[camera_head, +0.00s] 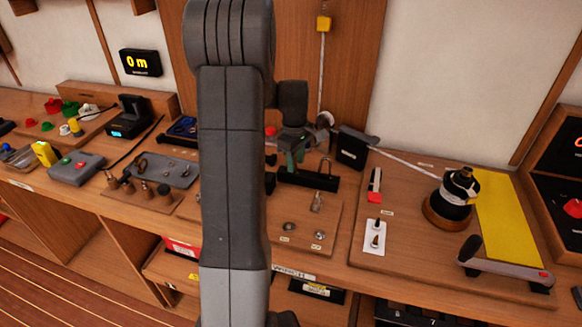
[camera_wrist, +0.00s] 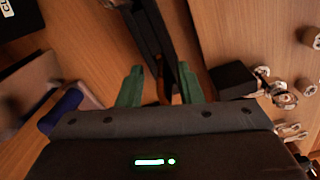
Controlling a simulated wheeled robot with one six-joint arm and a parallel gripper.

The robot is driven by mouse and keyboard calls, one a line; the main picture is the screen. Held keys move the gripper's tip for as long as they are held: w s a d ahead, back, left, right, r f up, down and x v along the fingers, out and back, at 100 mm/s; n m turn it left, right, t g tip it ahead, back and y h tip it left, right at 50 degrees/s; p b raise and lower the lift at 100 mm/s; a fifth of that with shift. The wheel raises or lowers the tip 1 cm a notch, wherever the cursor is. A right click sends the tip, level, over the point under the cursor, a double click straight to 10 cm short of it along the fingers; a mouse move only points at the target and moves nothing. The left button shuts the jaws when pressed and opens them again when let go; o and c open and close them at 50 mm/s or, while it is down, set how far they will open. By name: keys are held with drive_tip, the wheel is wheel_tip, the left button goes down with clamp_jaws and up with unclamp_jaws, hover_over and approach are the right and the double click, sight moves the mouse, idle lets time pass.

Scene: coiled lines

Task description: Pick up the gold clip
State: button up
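My gripper (camera_head: 295,158) is over the middle of the bench, just behind my arm in the head view. In the wrist view its two green fingers (camera_wrist: 158,88) stand apart, so it is open. A narrow brown-gold piece (camera_wrist: 163,90) shows between the fingers, beside a long black bar; it may be the gold clip, but most of it is hidden. I cannot tell whether the fingers touch it. In the head view a black holder (camera_head: 310,181) with a thin metal loop stands below and right of the gripper.
Small metal fittings lie on a wooden board (camera_head: 300,240) right of my arm. A black winch (camera_head: 455,195) with a white line stands on the right board. A grey tray (camera_head: 165,168) and several upright pegs are to the left.

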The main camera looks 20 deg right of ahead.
clamp_jaws()
